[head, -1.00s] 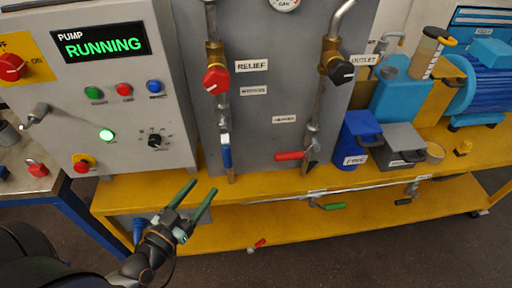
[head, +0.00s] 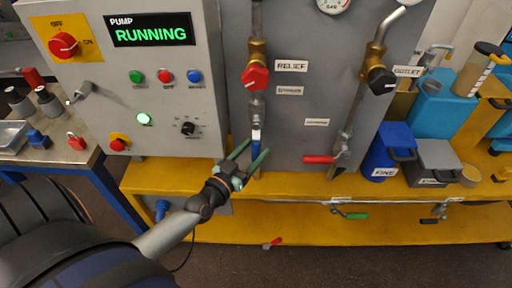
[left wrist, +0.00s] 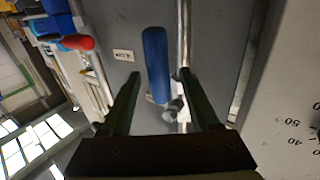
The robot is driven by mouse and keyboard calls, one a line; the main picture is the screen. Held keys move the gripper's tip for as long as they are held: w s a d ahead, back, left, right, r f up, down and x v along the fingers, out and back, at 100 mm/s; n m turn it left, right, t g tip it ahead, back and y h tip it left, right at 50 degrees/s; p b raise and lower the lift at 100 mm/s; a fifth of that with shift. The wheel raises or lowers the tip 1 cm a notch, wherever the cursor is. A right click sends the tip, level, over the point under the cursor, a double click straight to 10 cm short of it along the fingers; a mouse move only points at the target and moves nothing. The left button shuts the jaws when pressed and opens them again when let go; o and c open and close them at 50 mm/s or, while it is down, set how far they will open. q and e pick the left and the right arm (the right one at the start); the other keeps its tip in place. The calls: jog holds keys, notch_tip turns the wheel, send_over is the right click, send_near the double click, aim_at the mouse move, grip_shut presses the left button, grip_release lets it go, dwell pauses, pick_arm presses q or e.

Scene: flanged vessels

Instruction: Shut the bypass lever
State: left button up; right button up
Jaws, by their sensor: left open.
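A blue-handled lever (head: 256,141) hangs straight down, in line with the left pipe on the grey panel. A red-handled lever (head: 318,159) points sideways to the left from the right pipe. The small labels near them are too blurred to read surely, so I cannot tell from writing which is the bypass lever. My left gripper (head: 250,157) is open at the blue lever. In the left wrist view the blue handle (left wrist: 156,65) shows between the two spread fingers, apart from both. My right gripper is not in view.
A red valve knob (head: 255,77) marked RELIEF is above the blue lever. A black knob (head: 381,81) marked OUTLET is on the right pipe. The control box (head: 108,78) stands left, its display reading PUMP RUNNING. The yellow bench (head: 290,184) runs below.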

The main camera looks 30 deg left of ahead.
pick_arm(q)
jog(key=shift+w, duration=0.55)
grip_shut()
dwell(1.1)
